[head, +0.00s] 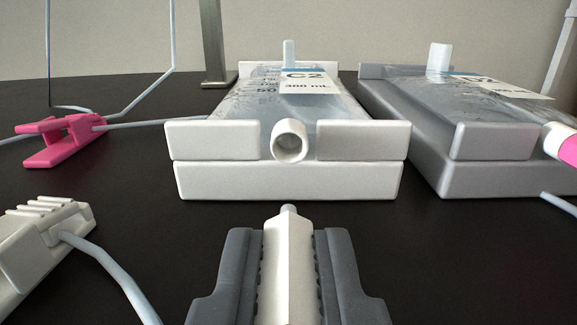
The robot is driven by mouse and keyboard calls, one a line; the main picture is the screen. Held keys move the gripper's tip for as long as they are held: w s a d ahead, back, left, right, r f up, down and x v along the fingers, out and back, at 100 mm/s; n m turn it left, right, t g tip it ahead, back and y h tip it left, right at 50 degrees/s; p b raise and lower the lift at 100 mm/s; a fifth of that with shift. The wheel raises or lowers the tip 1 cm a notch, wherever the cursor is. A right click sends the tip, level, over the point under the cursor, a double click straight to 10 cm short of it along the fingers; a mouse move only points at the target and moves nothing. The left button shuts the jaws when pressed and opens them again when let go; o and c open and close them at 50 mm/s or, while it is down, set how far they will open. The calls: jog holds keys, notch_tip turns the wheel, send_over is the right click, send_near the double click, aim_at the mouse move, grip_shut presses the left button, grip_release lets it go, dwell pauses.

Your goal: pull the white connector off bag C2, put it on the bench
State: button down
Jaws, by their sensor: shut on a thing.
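Bag C2 (263,96) is a clear bag with a white label, lying in a white tray (290,181). Its round, hollow white port (289,141) faces me through the gap in the tray's front wall. My gripper (289,250) is at the bottom centre, in front of the tray. Its grey jaws are shut on the white connector (288,268), which has a narrow tip pointing at the port. The connector looks apart from the port, with dark bench showing between its tip and the tray. The connector's rear end is out of the frame.
A second bag (470,88) lies in a grey tray (490,172) on the right, with a pink-and-white piece (568,146) at its front. A pink clamp (62,138) on tubing and a white ribbed block (42,245) with a tube are on the left. Dark bench (130,205) is bare between.

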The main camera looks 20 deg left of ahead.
jog(key=shift+f, duration=0.45)
jog(key=c, duration=1.3)
grip_release()
jog(key=shift+c, duration=0.2)
jog(key=shift+s+d+r, duration=0.15)
jog(key=shift+s+d, duration=0.1)
jog(key=shift+s, duration=0.35)
jog(key=p+v, duration=0.1)
jog(key=v, duration=1.1)
jog(key=shift+s, duration=0.25)
